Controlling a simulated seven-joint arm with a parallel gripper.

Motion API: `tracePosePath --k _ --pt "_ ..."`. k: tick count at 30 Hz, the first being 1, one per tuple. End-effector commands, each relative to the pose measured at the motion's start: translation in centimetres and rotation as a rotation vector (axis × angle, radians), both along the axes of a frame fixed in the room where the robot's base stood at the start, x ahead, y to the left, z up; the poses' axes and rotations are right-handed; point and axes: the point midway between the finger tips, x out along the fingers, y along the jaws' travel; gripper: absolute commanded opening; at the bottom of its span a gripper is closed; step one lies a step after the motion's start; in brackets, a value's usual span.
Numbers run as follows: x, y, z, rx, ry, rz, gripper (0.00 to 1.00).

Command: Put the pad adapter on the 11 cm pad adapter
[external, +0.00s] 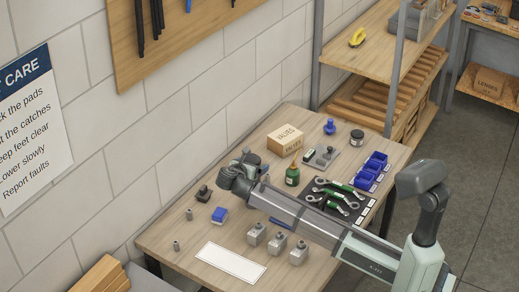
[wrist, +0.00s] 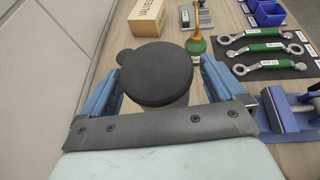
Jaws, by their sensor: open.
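My gripper (external: 252,165) is over the back left of the table, partly hidden by my wrist. In the wrist view its two blue fingers (wrist: 161,88) stand apart. A dark round disc (wrist: 155,72) with a small side tab lies between them, above a paler part mostly hidden below it. I cannot tell whether the fingers touch it or whether it is a pad adapter. Two small grey cylinders, one at the left (external: 176,245) and one farther back (external: 189,214), stand on the table. I cannot tell which piece is the 11 cm pad adapter.
Several grey metal blocks (external: 278,244) stand at the front beside a white sheet (external: 230,262). A valves box (external: 285,138), green bottle (external: 292,176), wrenches (external: 340,198) and blue bins (external: 371,170) occupy the back and right.

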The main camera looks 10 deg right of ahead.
Motion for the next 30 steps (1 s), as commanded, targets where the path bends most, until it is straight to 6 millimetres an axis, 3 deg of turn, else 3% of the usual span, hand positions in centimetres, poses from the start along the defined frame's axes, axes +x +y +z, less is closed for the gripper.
tracePosePath --k 8,21,30 --pt "-0.9 0.8 0.8 0.000 0.000 0.001 0.96" --pt "-6.4 5.4 3.7 0.001 0.000 0.002 0.96" --pt "-8.4 6.9 4.7 0.000 0.000 0.000 0.96"
